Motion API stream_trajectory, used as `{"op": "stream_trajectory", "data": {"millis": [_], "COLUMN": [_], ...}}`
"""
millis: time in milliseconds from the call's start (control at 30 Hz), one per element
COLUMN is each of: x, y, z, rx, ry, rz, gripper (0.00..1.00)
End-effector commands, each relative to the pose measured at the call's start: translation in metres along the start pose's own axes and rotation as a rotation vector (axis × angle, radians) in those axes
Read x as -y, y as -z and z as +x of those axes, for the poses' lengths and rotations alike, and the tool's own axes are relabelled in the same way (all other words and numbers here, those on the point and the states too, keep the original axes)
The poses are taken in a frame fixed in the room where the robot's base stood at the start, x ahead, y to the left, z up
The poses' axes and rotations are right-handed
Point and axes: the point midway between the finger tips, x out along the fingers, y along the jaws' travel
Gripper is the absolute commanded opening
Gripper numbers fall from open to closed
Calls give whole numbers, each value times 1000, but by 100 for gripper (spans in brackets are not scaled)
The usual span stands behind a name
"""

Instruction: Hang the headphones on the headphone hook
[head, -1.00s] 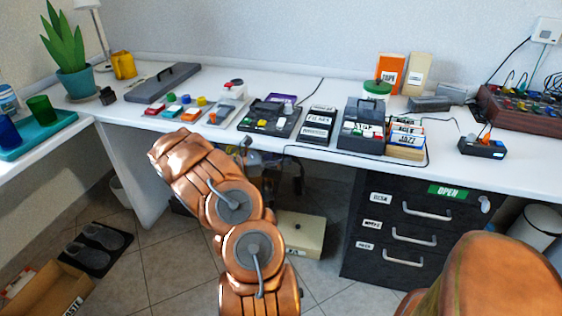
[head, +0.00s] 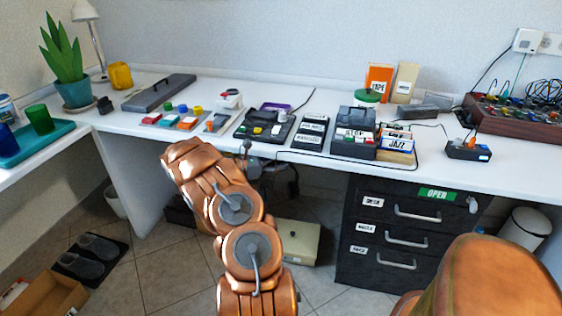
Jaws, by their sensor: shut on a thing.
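My arm reaches up from the bottom middle and bends over at the desk's front edge. My gripper (head: 252,166) shows only in part behind the arm, as a small dark grey piece at the desk's edge. It is shut on a dark curved thing (head: 288,182) that looks like the headphones, hanging in the shade below the desk top. Most of the headphones is hidden or too dark to make out. A small pale hook-like piece (head: 473,204) sits at the upper right corner of the black drawer cabinet; I cannot tell whether it is the headphone hook.
The white desk (head: 330,175) carries labelled boxes, a black tray (head: 268,122), coloured blocks and a mixer (head: 515,118). The black drawer cabinet (head: 400,222) stands under its right part. A beige box (head: 300,241) and a white bin (head: 527,228) stand on the floor.

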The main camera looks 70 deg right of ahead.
Motion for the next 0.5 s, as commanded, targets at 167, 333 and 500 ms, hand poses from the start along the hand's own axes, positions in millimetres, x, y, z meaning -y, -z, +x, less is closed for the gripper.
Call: {"op": "stream_trajectory", "data": {"millis": [167,333,500], "x": [-15,-16,-13], "y": [8,13,12], "z": [-6,-2,-1], "rx": [-13,-16,-14], "ry": [-41,-36,-31], "rz": [6,1,-1], "gripper": [0,65,83]}}
